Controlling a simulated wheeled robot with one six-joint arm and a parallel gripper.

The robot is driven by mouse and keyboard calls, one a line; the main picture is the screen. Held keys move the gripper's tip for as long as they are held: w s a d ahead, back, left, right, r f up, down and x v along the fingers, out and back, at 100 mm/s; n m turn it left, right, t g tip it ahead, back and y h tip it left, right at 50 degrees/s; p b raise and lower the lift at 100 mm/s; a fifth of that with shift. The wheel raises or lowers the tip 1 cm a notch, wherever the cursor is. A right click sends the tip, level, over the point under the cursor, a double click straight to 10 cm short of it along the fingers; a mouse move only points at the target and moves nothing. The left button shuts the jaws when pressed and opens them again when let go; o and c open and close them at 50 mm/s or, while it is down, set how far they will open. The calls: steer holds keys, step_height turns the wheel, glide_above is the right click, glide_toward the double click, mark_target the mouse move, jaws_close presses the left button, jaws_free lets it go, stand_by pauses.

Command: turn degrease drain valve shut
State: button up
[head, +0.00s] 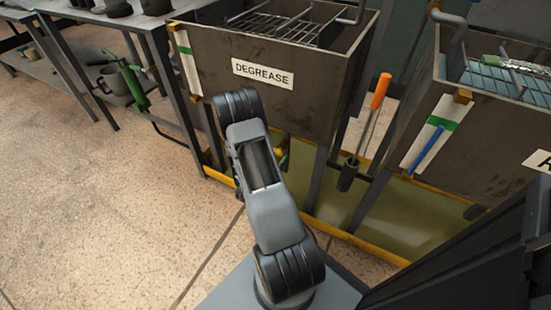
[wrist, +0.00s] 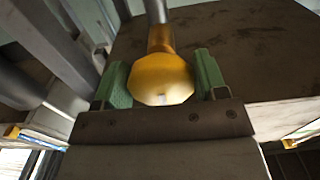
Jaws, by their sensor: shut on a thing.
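The DEGREASE tank (head: 205,75) is a dark, stained metal tank on legs in the head view. Its brass drain valve (head: 279,152) shows only as a small yellow piece below the tank, mostly behind my arm. In the wrist view the brass valve (wrist: 160,80) is large and faceted, with a grey pipe running from it to the tank's underside. My gripper (wrist: 162,77) has its green-padded fingers on either side of the brass part and is shut on the valve. The far side of the valve is hidden, so its handle's angle cannot be told.
An orange-handled tool (head: 380,92) hangs between the tanks. A second tank (head: 485,130) with a blue-handled item stands at right. A yellow-edged tray (head: 385,215) lies below the tanks. A grey table (head: 150,25) is at left; the floor (head: 100,210) in front is clear.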

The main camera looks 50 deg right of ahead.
stand_by(0.4)
steer(key=o, duration=0.9)
steer(key=p+v, duration=0.2)
steer(key=v, duration=1.1)
steer(key=shift+a, duration=0.4)
